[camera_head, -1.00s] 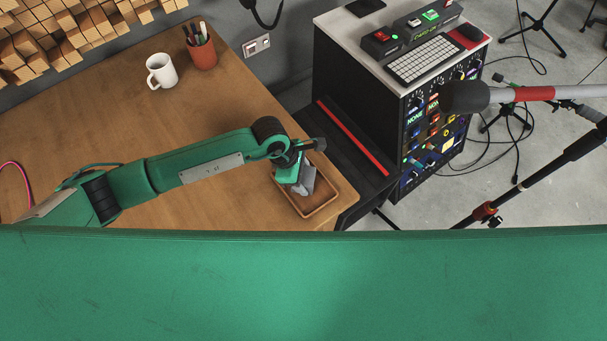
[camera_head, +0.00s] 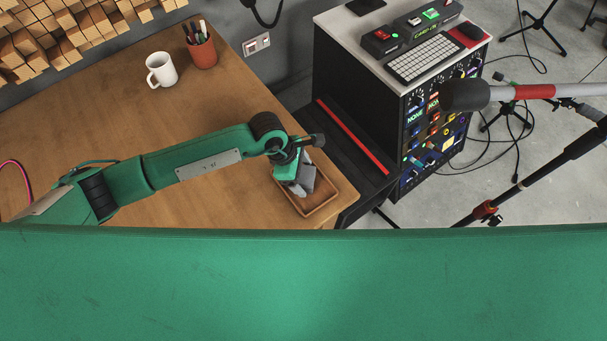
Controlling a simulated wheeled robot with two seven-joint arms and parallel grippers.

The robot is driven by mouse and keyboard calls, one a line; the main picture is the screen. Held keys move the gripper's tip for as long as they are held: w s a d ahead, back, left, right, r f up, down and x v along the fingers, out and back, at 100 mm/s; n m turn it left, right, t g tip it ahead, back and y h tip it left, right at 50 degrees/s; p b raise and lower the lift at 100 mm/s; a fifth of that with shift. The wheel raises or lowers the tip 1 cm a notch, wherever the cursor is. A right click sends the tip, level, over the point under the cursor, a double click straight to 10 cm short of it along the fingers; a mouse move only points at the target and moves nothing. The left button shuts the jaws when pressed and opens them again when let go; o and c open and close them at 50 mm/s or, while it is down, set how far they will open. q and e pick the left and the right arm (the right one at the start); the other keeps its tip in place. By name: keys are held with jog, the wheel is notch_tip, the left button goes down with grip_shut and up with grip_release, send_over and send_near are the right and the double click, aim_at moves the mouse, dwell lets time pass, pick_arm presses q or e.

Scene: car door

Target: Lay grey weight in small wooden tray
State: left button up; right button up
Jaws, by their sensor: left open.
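The small wooden tray (camera_head: 324,204) lies on the desk near its right end. My left gripper (camera_head: 299,187) points down over the tray's upper left part. It is open, though its fingers are small and partly hidden by the wrist. A grey block, which looks like the grey weight (camera_head: 308,178), shows beside the fingers at the tray. I cannot tell whether it touches the tray floor or the fingers. My right gripper is not in view.
A white mug (camera_head: 161,70) and a red-brown pen cup (camera_head: 201,52) stand at the back of the wooden desk (camera_head: 120,130). A black equipment rack (camera_head: 350,110) stands right of the desk. A microphone (camera_head: 466,95) hangs at the right.

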pick_arm(q)
jog(key=b+v, duration=0.2)
jog(key=v, duration=0.8)
jog(key=shift+a+r, duration=0.25)
jog(key=shift+r, duration=0.1)
